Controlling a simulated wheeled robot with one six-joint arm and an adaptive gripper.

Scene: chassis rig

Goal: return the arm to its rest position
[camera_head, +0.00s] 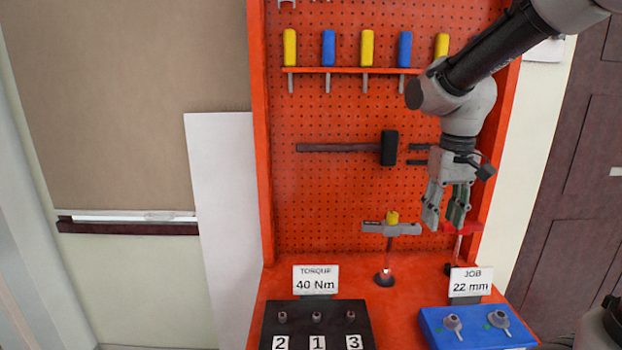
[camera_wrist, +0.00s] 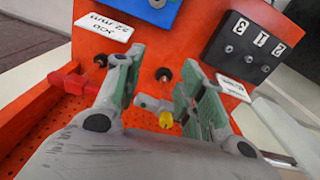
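My gripper (camera_head: 443,222) hangs pointing down at the right side of the orange pegboard (camera_head: 330,220) in the head view. Its two fingers are apart with nothing visible between the tips. In the wrist view my gripper (camera_wrist: 155,85) also shows open, its green-padded fingers spread over the orange bench. My arm comes in from the upper right corner of the head view and bends down to the gripper. A grey tool with a yellow knob (camera_head: 391,228) stands upright on a post left of the gripper, apart from it; it also shows in the wrist view (camera_wrist: 165,118).
A hammer (camera_head: 389,148) and several screwdrivers (camera_head: 367,48) hang on the board.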

